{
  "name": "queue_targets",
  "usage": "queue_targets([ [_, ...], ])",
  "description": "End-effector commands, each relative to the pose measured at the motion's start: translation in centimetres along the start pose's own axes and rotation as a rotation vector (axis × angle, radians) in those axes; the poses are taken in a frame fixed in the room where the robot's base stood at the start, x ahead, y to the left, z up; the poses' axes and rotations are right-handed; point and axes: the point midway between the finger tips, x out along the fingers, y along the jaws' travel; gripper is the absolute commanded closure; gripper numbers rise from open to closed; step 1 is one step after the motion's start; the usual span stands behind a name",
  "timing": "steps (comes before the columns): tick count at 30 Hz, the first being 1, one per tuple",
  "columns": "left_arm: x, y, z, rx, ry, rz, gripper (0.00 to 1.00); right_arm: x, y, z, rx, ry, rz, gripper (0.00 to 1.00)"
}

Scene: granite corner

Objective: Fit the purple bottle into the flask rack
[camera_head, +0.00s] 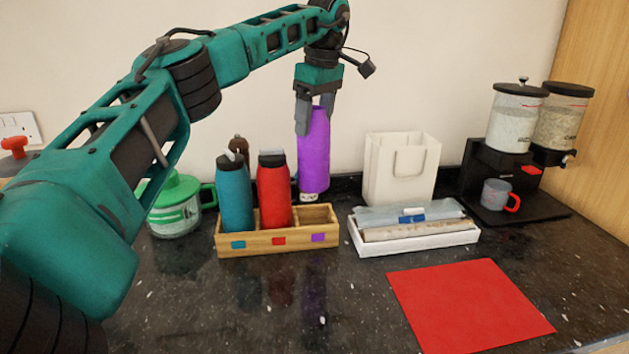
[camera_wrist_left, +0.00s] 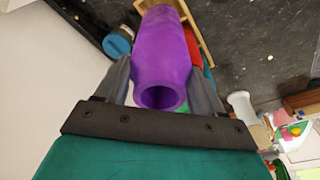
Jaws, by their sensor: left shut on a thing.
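The purple bottle (camera_head: 314,155) is held upright in my left gripper (camera_head: 316,110), which is shut on its upper part. In the head view its lower end shows above and apparently behind the right compartment of the wooden flask rack (camera_head: 248,247). The compartment with the purple mark on its front looks empty. A teal bottle (camera_head: 234,198) stands in the left compartment and a red bottle (camera_head: 273,192) in the middle one. In the left wrist view the purple bottle (camera_wrist_left: 163,55) lies between both fingers, with its round open end towards the camera. My right gripper is not in view.
A green-lidded jar (camera_head: 176,212) stands left of the rack. A white tray (camera_head: 415,241) with flat packets is at its right, with a white bag (camera_head: 401,167) behind. A dispenser (camera_head: 515,150), a grey mug (camera_head: 496,194) and a red mat (camera_head: 468,305) are further right. The front counter is mostly clear.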

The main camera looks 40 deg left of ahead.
Motion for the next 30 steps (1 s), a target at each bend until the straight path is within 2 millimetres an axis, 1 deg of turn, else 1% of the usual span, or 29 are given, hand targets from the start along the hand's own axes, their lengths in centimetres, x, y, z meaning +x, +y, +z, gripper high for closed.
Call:
queue_targets([
  [1, 1.9, -0.1, 0.2, 0.001, 0.001, -0.004, 1.0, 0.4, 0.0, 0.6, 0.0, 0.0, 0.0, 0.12],
  [3, 3.6, -0.1, 0.5, 0.002, 0.0, -0.004, 1.0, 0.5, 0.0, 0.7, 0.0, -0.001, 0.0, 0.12],
  [6, 5.8, -0.1, 0.8, 0.0, 0.0, -0.003, 1.0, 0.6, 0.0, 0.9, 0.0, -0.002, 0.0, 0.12],
  [9, 7.4, 0.0, 1.1, -0.001, 0.0, -0.001, 1.0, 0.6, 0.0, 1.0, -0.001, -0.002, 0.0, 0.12],
  [17, 9.2, 0.0, 1.4, 0.0, 0.0, -0.001, 1.0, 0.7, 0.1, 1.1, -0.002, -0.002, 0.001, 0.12],
  [21, 11.4, -0.1, 1.7, 0.0, 0.0, -0.003, 1.0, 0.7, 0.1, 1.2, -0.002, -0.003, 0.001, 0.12],
  [24, 12.5, 0.0, 1.9, 0.0, 0.0, -0.001, 1.0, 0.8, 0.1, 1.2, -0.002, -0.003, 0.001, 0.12],
  [30, 12.7, 0.0, 2.0, 0.0, -0.001, 0.001, 1.0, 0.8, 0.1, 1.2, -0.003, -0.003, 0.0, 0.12],
])
